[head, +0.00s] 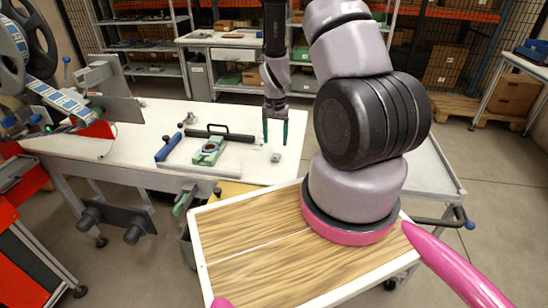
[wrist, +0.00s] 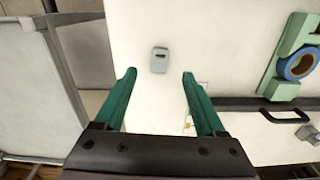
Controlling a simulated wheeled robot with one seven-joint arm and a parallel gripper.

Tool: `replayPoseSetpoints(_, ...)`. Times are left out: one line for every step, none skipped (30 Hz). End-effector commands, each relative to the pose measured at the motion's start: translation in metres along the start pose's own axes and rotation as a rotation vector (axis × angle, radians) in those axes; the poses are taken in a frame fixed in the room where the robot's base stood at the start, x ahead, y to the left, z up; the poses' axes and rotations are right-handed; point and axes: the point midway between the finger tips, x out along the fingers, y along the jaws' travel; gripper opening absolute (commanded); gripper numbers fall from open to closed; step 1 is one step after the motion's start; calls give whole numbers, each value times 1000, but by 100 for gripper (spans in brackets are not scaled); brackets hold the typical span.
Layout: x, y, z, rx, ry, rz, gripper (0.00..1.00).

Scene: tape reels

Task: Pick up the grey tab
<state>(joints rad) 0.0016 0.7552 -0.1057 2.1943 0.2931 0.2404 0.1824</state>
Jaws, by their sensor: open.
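The grey tab (wrist: 159,60) is a small grey block with a dark mark on its face. It lies on the white table, and in the head view (head: 276,158) it sits near the table's right edge. My gripper (wrist: 160,75) has two green fingers, spread wide with nothing between them. In the wrist view the tab appears just beyond the fingertips, roughly centred between them. In the head view my gripper (head: 275,138) points down over the table above the tab; the exact height gap is hard to tell.
A green fixture (head: 208,151) with a blue-ringed tape roll (wrist: 299,63) stands left of the tab in the head view, beside a black handle (wrist: 285,115). A blue-ended bar (head: 168,148) lies further left. The white table (head: 262,177) is mostly bare around the tab.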

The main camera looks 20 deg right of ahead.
Motion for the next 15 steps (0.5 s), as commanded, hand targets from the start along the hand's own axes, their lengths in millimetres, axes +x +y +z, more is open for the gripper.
replayPoseSetpoints(8,0,1,2,-3,1,72)
replayPoseSetpoints(11,0,0,1,-3,1,72)
replayPoseSetpoints(15,0,0,1,-2,1,72)
replayPoseSetpoints(17,0,0,1,-2,0,72)
replayPoseSetpoints(19,0,0,1,-1,0,72)
replayPoseSetpoints(21,0,0,0,-1,0,72)
replayPoseSetpoints(23,0,0,0,-1,0,72)
replayPoseSetpoints(26,0,0,0,-1,0,72)
replayPoseSetpoints(31,0,0,0,-2,0,72)
replayPoseSetpoints(35,0,0,1,-3,0,72)
replayPoseSetpoints(40,0,0,2,-3,0,72)
replayPoseSetpoints(47,0,0,2,-3,1,72)
replayPoseSetpoints(52,0,0,2,-3,1,72)
replayPoseSetpoints(56,0,0,2,-4,1,72)
replayPoseSetpoints(61,0,0,1,-2,0,72)
